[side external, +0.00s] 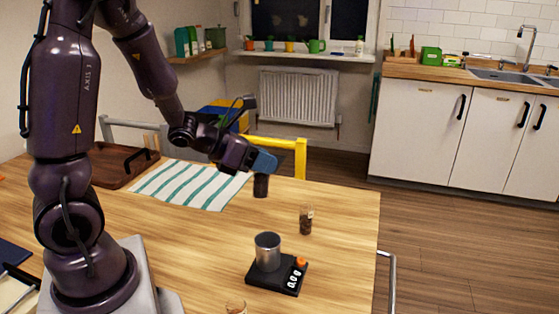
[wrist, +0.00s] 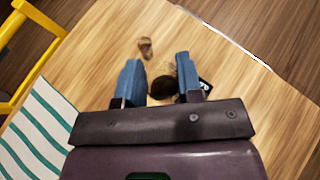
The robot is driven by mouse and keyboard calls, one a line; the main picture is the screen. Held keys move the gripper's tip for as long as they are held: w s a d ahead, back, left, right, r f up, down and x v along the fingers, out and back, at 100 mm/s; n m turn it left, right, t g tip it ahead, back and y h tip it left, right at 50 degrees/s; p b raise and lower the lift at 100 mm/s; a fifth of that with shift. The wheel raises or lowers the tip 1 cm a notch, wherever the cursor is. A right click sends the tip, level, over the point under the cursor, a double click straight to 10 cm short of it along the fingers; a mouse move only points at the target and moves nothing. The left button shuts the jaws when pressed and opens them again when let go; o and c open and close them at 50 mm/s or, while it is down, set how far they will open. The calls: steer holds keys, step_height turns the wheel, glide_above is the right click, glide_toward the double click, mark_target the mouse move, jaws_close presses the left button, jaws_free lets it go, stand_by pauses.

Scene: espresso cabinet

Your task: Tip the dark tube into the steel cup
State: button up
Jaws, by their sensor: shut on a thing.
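My gripper (side external: 264,164) is shut on the dark tube (side external: 261,186) and holds it above the table, clear of the wood. The tube looks upright in the side view. In the wrist view its round dark end (wrist: 164,87) shows between the blue fingers. The steel cup (side external: 267,253) stands upright on a black scale (side external: 262,283), below and nearer the side camera than the tube. In the wrist view the cup is mostly hidden behind the tube and a finger.
A small glass vial with dark contents (side external: 306,222) stands right of and behind the cup. The scale's display appears to read 0.0. A striped cloth (side external: 190,185) and a brown tray (side external: 110,165) lie to the left. A yellow chair (side external: 300,155) stands behind the table.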

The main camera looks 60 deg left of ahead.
steer(key=s+d+m+g+h, duration=0.3)
steer(key=s+d+m+h, duration=0.15)
steer(key=d, duration=0.25)
steer(key=n+g, duration=0.1)
steer(key=g, duration=0.1)
glide_above(268, 253)
steer(key=s+a, duration=0.2)
steer(key=shift+f, duration=2.8)
steer(key=shift+w+d+h, duration=0.15)
steer(key=shift+w+h, duration=0.1)
steer(key=shift+h, duration=0.1)
steer(key=shift+f+n+g, duration=0.55)
steer(key=shift+f+g, duration=0.25)
steer(key=shift+f, duration=0.3)
steer(key=f+n+g+h, duration=0.1)
steer(key=n+g, duration=0.1)
steer(key=g, duration=0.2)
steer(key=w+f+n+g+h, duration=0.1)
steer(key=f+n+g+h, duration=0.1)
steer(key=g, duration=0.2)
steer(key=w+f+n+g+h, duration=0.1)
steer(key=n+g+h, duration=0.1)
steer(key=g, duration=0.1)
steer(key=shift+a+f+g, duration=0.35)
steer(key=shift+f+g, duration=0.05)
